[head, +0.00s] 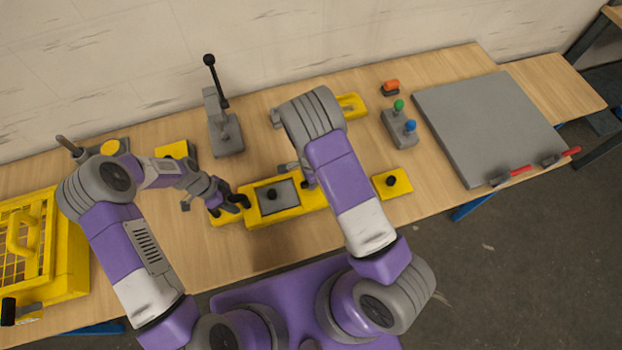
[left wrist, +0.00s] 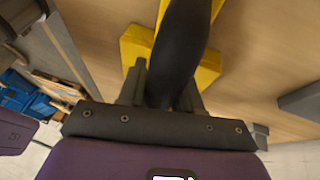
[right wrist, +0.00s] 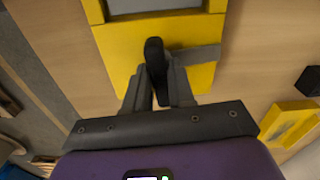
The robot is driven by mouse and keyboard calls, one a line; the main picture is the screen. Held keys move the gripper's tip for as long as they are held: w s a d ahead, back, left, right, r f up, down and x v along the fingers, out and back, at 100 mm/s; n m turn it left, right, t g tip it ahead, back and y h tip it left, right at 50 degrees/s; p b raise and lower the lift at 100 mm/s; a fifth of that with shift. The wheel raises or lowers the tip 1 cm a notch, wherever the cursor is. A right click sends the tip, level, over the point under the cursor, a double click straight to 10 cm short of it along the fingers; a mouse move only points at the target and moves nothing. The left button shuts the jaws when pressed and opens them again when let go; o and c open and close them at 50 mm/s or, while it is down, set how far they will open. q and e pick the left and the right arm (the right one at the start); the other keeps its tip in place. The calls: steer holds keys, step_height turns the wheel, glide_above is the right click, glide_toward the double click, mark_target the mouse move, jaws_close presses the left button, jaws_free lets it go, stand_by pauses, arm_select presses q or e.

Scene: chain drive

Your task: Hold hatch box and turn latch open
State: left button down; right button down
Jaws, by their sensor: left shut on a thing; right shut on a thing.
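The yellow hatch box (head: 273,219) lies near the table's front edge, with a grey hatch panel (head: 283,195) and a black knob on top. My left gripper (head: 232,203) is shut on a black handle (left wrist: 180,50) at the box's left end. The yellow box also shows behind it in the left wrist view (left wrist: 140,45). In the right wrist view, my right gripper (right wrist: 154,88) is shut on the black knob of the latch (right wrist: 154,52), whose grey bar extends right across the yellow box. My right arm hides this grip in the head view.
A grey lever stand (head: 226,136) is behind the box. A yellow block with a black knob (head: 393,184) lies to its right, a two-knob control box (head: 401,130) farther back. A large grey plate (head: 490,125) fills the right side. A yellow mesh crate (head: 68,255) stands at left.

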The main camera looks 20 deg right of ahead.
steer(key=shift+m, duration=0.7)
steer(key=c, duration=1)
jaws_free()
steer(key=shift+c, duration=0.2)
steer(key=shift+r, duration=0.15)
step_height(320, 180, up, 12)
arm_select(q)
steer(key=c, duration=0.7)
jaws_free()
